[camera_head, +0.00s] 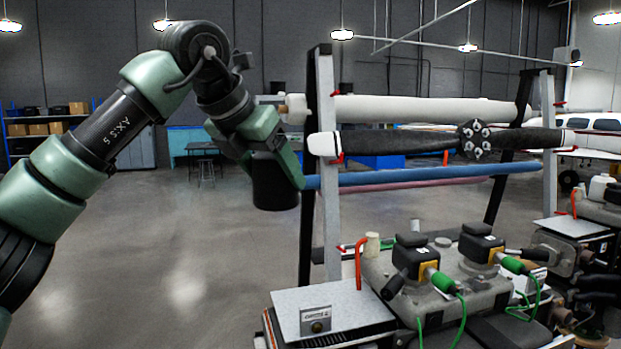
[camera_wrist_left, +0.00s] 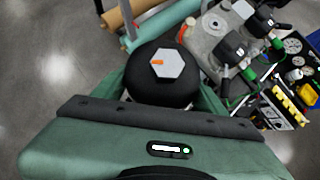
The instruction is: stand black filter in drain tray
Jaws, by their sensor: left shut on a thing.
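The black filter (camera_head: 275,188) is a dark cylinder. It hangs upright in my left gripper (camera_head: 272,158), clear of the floor and left of the rack. In the left wrist view, the filter (camera_wrist_left: 158,92) sits between the green fingers, with a pale hexagonal fitting and an orange mark on its top. My left gripper is shut on it. I cannot pick out a drain tray for certain in either view. My right gripper is not in view.
A rack (camera_head: 327,200) with a white tube, a dark propeller (camera_head: 390,142) and a blue bar stands just right of the filter. An engine (camera_head: 440,275) and a flat grey plate (camera_head: 330,297) are at the lower right. Open floor lies below the filter.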

